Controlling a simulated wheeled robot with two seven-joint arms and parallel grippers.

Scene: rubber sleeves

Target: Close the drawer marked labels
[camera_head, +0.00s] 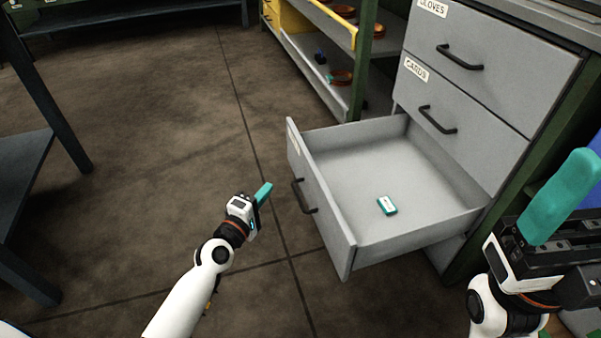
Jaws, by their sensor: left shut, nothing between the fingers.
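The bottom drawer (330,212) of the grey cabinet is pulled far out. A pale label (293,143) sits on its front near the far end, seen too edge-on to read. Its black bar handle (304,196) faces left. A small teal and white item (387,205) lies on the drawer floor. My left gripper (264,192) is shut and empty, in front of the drawer and left of the handle, apart from it in the picture. My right gripper (558,195) is at the right edge, near the cabinet side; its finger gap does not show clearly.
Two closed drawers above are marked GLOVES (470,62) and CARDS (455,118). A green-framed shelf (355,70) with brown dishes stands behind the open drawer. A dark table (22,165) is at the left. The floor (170,120) between is clear.

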